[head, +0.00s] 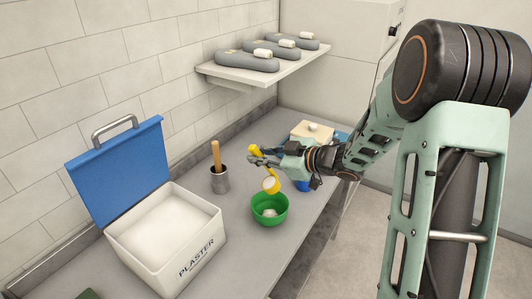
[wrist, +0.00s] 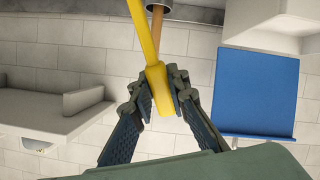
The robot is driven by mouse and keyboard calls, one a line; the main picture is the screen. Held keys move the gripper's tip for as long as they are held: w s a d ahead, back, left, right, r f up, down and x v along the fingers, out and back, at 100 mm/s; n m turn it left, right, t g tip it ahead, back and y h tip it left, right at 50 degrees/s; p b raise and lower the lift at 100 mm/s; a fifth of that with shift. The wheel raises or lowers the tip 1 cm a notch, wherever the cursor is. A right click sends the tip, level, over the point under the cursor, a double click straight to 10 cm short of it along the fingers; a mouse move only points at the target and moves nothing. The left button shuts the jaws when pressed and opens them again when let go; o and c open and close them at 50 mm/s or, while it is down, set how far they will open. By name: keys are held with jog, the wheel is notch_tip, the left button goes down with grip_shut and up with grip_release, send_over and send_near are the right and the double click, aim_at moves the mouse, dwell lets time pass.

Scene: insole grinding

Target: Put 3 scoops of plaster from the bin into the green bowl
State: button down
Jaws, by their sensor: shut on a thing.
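My gripper (head: 264,157) is shut on the yellow scoop (head: 257,163), whose handle also shows between the fingers in the wrist view (wrist: 150,45). The scoop's cup hangs just above the green bowl (head: 269,219), apart from it, and shows a pale inside; I cannot tell how much plaster is in it. The lid also shows in the wrist view (wrist: 260,95).
A grey cup (head: 219,182) with a wooden-handled tool (head: 216,155) stands between bin and bowl, near the wall. A shelf (head: 265,68) with grey insoles hangs above the back. A cream box (head: 312,131) stands behind my gripper.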

jog(key=s+a+f+n+h+b, duration=0.1)
jog(key=a+f+n+h+b, duration=0.3)
jog(key=a+f+h+b, duration=0.1)
jog(key=shift+a+f+h+b, duration=0.3)
jog(key=shift+f+h+b, duration=0.1)
jog(key=shift+f+h, duration=0.15)
jog(key=shift+r, duration=0.15)
dwell(0.8)
notch_tip(320, 180, up, 5)
jog(key=p, duration=0.5)
jog(key=shift+s, duration=0.1)
jog(key=shift+d, duration=0.1)
